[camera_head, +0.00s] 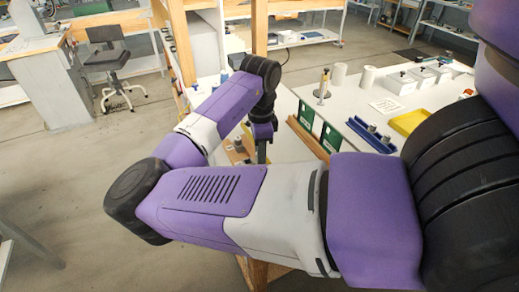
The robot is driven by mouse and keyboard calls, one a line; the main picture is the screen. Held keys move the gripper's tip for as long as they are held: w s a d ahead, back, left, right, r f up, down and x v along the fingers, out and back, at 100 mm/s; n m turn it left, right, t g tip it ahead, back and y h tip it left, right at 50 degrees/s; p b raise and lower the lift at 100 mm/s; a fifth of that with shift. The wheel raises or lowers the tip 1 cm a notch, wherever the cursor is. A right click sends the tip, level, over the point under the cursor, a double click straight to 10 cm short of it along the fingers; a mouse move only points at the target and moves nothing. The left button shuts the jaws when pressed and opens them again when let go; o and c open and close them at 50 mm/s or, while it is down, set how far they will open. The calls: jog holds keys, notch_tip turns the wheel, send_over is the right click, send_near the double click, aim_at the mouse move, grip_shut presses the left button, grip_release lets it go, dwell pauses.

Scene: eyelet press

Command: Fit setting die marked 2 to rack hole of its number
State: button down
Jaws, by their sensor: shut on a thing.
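My gripper (262,155) points down over the left part of the white table, beside a wooden block. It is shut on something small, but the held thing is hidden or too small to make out. The wooden block (238,157) looks like the rack; small grey pieces show on it, and my arm hides part of it. I cannot make out its holes or numbers. A blue tray (360,133) to the right holds small grey cylinders (372,128) that look like setting dies. No number can be read, so I cannot tell which die is marked 2.
A yellow tray (410,121), white lidded boxes (401,83), white cylinders (339,75) and an upright post tool (323,86) stand farther right and back. A wooden post rises behind my arm.

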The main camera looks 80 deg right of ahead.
jog(key=shift+r, duration=0.1)
dwell(0.3)
jog(key=shift+f+b, duration=1.7)
jog(key=shift+f, duration=1.3)
jog(key=shift+p, duration=0.55)
jog(key=shift+f, duration=0.4)
jog(key=shift+p, duration=0.35)
dwell(1.4)
jog(key=shift+f+b, duration=0.8)
jog(key=shift+f, duration=0.35)
dwell(0.3)
jog(key=c, duration=1.1)
grip_release()
